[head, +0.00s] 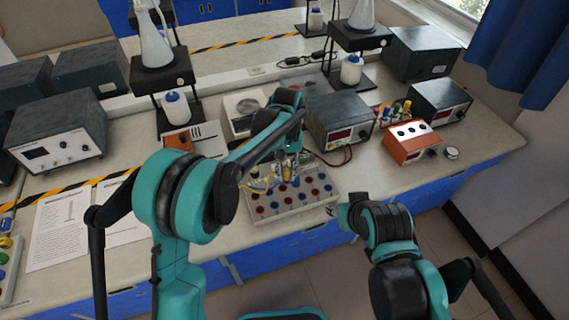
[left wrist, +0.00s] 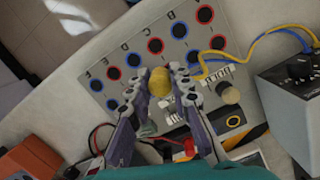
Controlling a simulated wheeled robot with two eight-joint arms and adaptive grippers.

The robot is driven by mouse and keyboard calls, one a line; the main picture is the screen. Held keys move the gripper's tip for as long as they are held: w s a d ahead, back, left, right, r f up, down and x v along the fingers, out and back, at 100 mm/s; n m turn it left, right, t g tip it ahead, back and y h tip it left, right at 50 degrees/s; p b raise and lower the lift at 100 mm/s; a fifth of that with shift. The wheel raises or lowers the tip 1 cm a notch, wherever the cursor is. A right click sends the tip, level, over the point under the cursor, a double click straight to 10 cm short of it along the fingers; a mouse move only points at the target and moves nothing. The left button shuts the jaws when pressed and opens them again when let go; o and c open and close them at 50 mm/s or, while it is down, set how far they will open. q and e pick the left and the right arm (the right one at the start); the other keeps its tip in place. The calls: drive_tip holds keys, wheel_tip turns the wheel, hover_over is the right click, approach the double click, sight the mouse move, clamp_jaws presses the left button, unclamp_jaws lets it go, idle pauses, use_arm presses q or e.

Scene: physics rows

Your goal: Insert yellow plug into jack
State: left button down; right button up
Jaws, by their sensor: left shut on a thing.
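The jack panel (head: 297,206) is a light grey box on the bench with rows of red and blue jacks. It also shows in the left wrist view (left wrist: 134,48), with letters beside the rows. My left gripper (head: 287,172) is over the panel's back part. In the left wrist view its fingers (left wrist: 160,88) are shut on the yellow plug (left wrist: 160,80), seen end-on above the panel. The plug hides what lies beneath it, so I cannot tell its gap to a jack. My right gripper (head: 332,210) is near the panel's right front corner, its fingers too small to read.
Yellow and blue cables (left wrist: 262,36) lie over the panel's edge. A dark power supply (head: 340,119) stands behind the panel, with an orange box (head: 411,142) to its right. Printed sheets (head: 62,231) lie on the left. The bench's front edge is close to the panel.

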use_arm(q)
drive_tip(key=s+f+m+b, duration=0.1)
drive_tip(key=f, duration=0.1)
drive_tip(key=s+f+m+b, duration=0.1)
drive_tip(key=f+m, duration=0.1)
drive_tip(key=s+f+m+b, duration=0.1)
drive_tip(key=f+m+b, duration=0.1)
drive_tip(key=shift+d+y, duration=0.15)
drive_tip(key=shift+y, duration=0.15)
drive_tip(key=shift+f+b, duration=0.3)
drive_tip(key=shift+f, duration=0.1)
drive_tip(key=shift+f+b, duration=0.8)
drive_tip(key=shift+f, duration=0.35)
idle(1.5)
drive_tip(key=c, duration=0.9)
unclamp_jaws()
drive_tip(key=shift+r, duration=0.15)
